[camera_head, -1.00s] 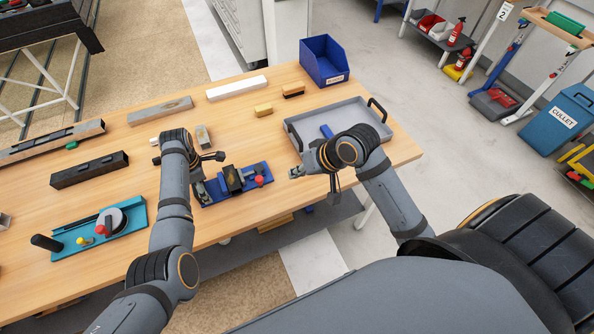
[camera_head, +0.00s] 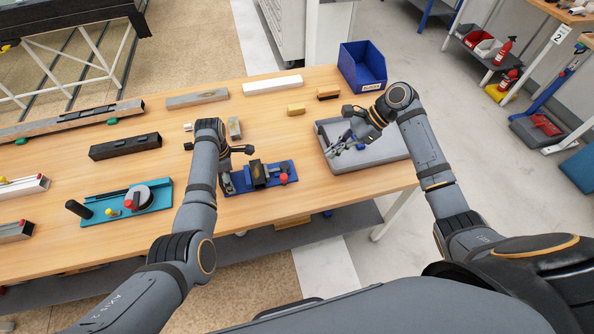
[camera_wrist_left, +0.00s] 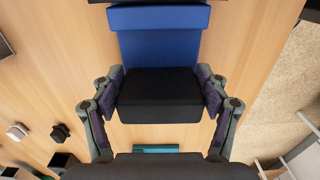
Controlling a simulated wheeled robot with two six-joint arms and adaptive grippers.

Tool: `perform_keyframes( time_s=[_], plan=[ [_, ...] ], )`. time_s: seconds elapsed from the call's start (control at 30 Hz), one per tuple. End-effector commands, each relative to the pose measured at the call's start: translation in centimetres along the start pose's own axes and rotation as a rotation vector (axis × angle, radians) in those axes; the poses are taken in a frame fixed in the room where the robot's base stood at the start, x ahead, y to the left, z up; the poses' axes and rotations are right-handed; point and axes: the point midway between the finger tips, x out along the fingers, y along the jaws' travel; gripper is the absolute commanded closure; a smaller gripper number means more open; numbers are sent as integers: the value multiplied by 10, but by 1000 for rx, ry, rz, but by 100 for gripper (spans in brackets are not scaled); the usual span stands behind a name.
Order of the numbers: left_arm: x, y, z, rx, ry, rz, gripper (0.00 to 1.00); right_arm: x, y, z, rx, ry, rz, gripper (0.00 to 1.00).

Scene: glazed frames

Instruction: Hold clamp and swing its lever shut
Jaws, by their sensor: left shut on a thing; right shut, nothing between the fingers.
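The clamp (camera_head: 276,169) has a blue base plate, a dark body and a red lever knob (camera_head: 284,179) near its right end. It lies near the front edge of the wooden table. My left gripper (camera_head: 227,183) is at the clamp's left end. In the left wrist view, my left gripper's fingers (camera_wrist_left: 160,100) press on both sides of the clamp's black block (camera_wrist_left: 160,85), with the blue base beyond. My right gripper (camera_head: 331,152) is shut and empty over the grey tray, apart from the clamp. I cannot tell how far the lever is swung.
The grey tray (camera_head: 375,158) stands right of the clamp, with a blue bin (camera_head: 362,66) behind it. A teal fixture (camera_head: 153,198) with a dial lies at left. Several bars and blocks lie further back on the table (camera_head: 200,119).

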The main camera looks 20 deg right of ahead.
Motion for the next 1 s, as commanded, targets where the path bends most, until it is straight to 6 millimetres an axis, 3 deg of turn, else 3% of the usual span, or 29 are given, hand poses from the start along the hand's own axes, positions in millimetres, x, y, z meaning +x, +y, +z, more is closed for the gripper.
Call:
perform_keyframes(
  time_s=[0.17, 0.6, 0.8, 1.0],
  plan=[
    [1, 0, 0, 0, 1, -1, 70, 16, 0, 0, -2, -3, 1, 100],
    [0, 0, 0, 0, 1, 0, 70, 107, 0, 4, -5, -4, 0, 100],
    [0, 0, 0, 0, 0, 1, 70, 126, 0, 22, -6, 0, -1, 100],
    [0, 0, 0, 0, 0, 2, 70, 131, 0, 26, -5, 2, -1, 100]
  ],
)
